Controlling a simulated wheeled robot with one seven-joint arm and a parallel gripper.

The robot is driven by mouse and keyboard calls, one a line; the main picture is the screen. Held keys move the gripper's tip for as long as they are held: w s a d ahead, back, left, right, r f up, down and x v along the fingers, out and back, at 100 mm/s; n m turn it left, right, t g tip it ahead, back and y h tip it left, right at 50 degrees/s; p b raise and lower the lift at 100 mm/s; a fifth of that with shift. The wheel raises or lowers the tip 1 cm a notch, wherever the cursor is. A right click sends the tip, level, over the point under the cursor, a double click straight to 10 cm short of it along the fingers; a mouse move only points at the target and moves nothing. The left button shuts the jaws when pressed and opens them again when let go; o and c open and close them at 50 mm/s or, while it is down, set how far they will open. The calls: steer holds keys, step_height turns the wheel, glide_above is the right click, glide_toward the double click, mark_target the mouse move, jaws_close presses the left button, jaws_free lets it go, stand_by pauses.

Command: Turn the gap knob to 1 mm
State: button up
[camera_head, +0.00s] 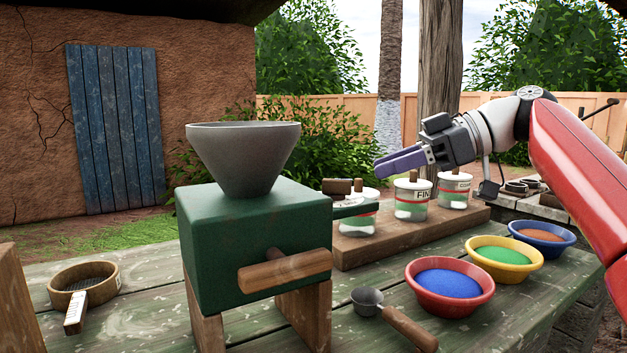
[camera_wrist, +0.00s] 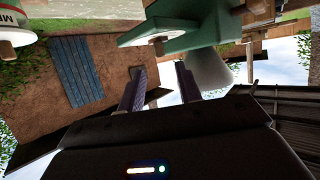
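The green mill (camera_head: 250,245) stands on wooden legs on the table, with a grey hopper (camera_head: 243,155) on top. A wooden handle (camera_head: 285,270) crosses its front. A green part juts from its right side (camera_head: 355,208). In the wrist view the mill (camera_wrist: 190,22) is seen turned over, with a small round-ended peg (camera_wrist: 158,46) on it. I cannot tell whether this peg is the gap knob, and no gap scale is readable. My gripper (camera_head: 385,164) is in the air right of the mill, above the jars. In the wrist view my gripper (camera_wrist: 160,72) has its fingers apart, with nothing between them.
Lidded jars (camera_head: 412,200) stand on a wooden board (camera_head: 380,246) below my gripper. Bowls of blue (camera_head: 449,284), green (camera_head: 503,257) and brown powder (camera_head: 541,237) stand at the right. A scoop (camera_head: 395,318) lies in front. A sieve (camera_head: 83,285) lies at the left.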

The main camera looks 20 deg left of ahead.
mark_target(348, 180)
steer(key=x, duration=0.7)
steer(key=shift+a+f+b, duration=0.15)
steer(key=shift+b, duration=0.25)
jaws_close()
